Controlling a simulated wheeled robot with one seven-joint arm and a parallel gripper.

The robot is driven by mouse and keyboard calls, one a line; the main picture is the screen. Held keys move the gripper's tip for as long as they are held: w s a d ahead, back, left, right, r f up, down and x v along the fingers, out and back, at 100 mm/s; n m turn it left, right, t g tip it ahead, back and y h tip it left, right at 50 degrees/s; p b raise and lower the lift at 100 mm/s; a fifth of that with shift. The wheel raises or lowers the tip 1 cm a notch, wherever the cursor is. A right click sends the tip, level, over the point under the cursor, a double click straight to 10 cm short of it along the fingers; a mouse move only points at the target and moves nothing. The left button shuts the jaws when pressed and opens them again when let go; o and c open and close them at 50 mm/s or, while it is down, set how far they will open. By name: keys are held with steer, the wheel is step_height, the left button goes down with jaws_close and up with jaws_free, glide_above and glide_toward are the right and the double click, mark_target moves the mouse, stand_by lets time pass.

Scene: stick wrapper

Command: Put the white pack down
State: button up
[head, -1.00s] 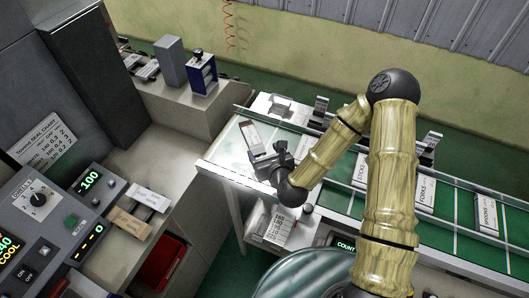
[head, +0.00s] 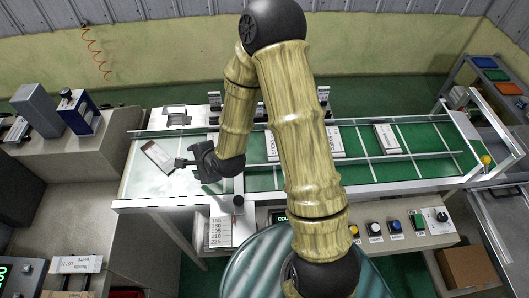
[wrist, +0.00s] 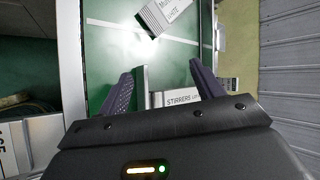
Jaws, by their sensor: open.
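The white pack (head: 158,156) lies flat and at a slant on the pale left end of the conveyor table. In the wrist view it shows at the top edge (wrist: 165,15), partly cut off, with print reading "WHITE". My gripper (head: 182,163) is just right of the pack in the head view. In the wrist view its two dark fingers (wrist: 160,75) are spread wide, and the pack is beyond their tips, apart from them. Nothing is held between the fingers. A "STIRRERS" pack (wrist: 180,99) shows lower between the fingers.
Green conveyor belt (head: 355,165) runs right with white cross bars and rails; another pack (head: 386,138) lies on it. A blue device (head: 80,112) stands on the bench at left. A control panel (head: 395,228) is in front. Bare surface lies around the white pack.

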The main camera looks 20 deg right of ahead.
steer(key=s+d+r+n+g+h, duration=0.2)
steer(key=s+d+r+n, duration=0.4)
steer(key=d+n, duration=0.2)
steer(key=s+d+r+n+g+h, duration=0.3)
steer(key=s+d+r+n, duration=0.3)
steer(key=d+n, duration=0.2)
steer(key=shift+s+d+r+n, duration=0.15)
steer(key=shift+s+d+n, duration=0.1)
steer(key=shift+d+n, duration=0.2)
steer(key=shift+o, duration=0.3)
